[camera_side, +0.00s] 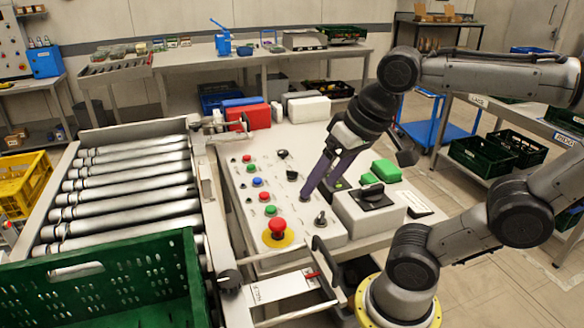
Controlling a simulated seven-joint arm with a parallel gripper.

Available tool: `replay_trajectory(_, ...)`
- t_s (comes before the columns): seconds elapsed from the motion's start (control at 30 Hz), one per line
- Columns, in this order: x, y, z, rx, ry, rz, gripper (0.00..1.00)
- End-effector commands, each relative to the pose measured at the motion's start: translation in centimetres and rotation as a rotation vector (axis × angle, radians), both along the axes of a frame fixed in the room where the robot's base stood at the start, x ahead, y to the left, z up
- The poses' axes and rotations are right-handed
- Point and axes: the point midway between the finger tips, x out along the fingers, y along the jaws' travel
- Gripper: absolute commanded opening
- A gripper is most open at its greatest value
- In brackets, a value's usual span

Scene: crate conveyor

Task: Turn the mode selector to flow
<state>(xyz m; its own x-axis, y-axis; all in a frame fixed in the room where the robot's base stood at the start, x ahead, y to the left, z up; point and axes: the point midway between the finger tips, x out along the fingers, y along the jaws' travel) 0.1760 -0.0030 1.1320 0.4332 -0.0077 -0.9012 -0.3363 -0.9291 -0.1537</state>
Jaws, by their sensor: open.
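A sloped grey control panel (240,190) stands at the centre, right of the roller conveyor. It carries several coloured buttons and a few small black selector knobs, one at the back (283,154), another below it (291,174) and one near the front right (320,218). A grey box (350,215) to the right bears a large black rotary knob (372,192). The labels are too small to read, so I cannot tell which is the mode selector. My gripper (308,193) is open, pointing down-left over the panel's right part, left of the box. I cannot tell whether its fingertips touch anything.
A red emergency button (278,227) on a yellow disc sits at the panel's front. Green blocks (385,171) lie behind the box; red (256,115) and white (309,109) blocks stand behind the panel. A green crate (75,268) is at the conveyor's front.

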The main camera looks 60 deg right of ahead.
Motion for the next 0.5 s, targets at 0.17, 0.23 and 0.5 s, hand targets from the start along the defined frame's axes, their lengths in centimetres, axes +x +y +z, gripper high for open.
replay_trajectory(0.17, 3.9, -1.9, 3.5, 0.090, 0.069, -0.281, 0.72)
replay_trajectory(0.23, 5.7, -3.1, 4.5, 0.122, 0.098, -0.399, 0.72)
replay_trajectory(0.5, 13.1, -10.5, 5.6, 0.221, 0.227, -0.851, 0.72)
